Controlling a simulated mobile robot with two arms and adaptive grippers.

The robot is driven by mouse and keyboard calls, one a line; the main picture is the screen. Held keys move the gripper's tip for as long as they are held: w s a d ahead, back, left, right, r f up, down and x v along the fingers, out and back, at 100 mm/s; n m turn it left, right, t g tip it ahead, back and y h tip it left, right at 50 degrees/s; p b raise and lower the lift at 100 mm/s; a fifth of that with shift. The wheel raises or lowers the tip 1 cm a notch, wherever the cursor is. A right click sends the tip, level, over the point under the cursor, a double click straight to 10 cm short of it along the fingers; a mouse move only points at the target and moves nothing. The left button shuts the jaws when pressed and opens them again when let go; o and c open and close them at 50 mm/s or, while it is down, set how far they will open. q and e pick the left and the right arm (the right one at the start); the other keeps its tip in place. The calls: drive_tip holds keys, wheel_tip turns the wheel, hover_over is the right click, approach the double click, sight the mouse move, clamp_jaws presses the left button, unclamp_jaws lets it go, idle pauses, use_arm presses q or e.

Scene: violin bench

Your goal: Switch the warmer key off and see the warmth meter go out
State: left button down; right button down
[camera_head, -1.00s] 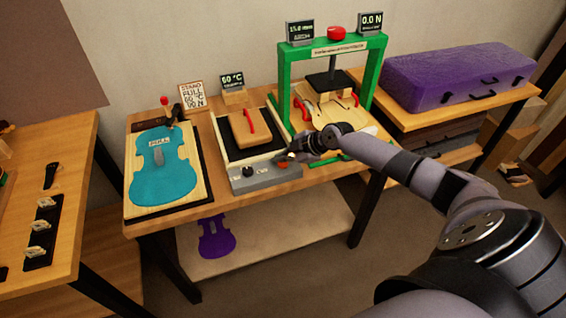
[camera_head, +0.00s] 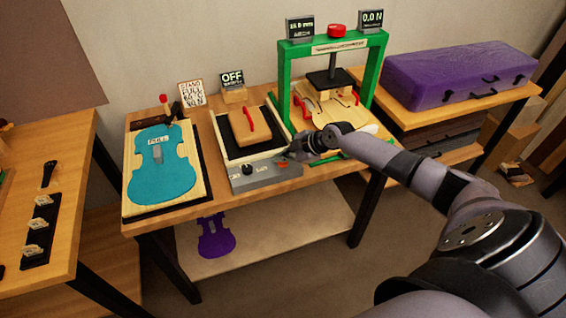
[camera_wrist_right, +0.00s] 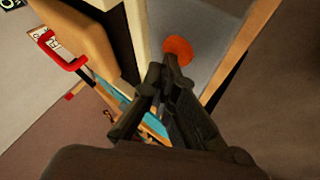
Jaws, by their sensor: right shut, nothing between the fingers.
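The warmth meter (camera_head: 232,78) stands behind the warmer (camera_head: 229,152) and reads OFF. The warmer's grey control box (camera_head: 265,180) is at the bench front, with a black knob (camera_head: 248,169) and small orange-red markings or parts. My right gripper (camera_head: 291,155) is at the box's right end, its fingers shut and empty. In the right wrist view, the shut fingertips (camera_wrist_right: 167,70) are close to a round orange-red part (camera_wrist_right: 178,50) on the grey box, probably the key. I cannot tell whether they touch. My left gripper is not in view.
A green press (camera_head: 284,85) with a violin plate stands right of the warmer. A turquoise violin shape (camera_head: 160,180) lies on a board at left. A purple case (camera_head: 455,75) is on the right table. Open floor lies in front of the bench.

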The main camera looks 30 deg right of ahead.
sight(282, 164)
idle(0.4)
drive_tip(key=shift+r, duration=0.35)
drive_tip(key=shift+r, duration=0.1)
wheel_tip(282, 164, up, 6)
drive_tip(key=p, duration=0.4)
idle(0.5)
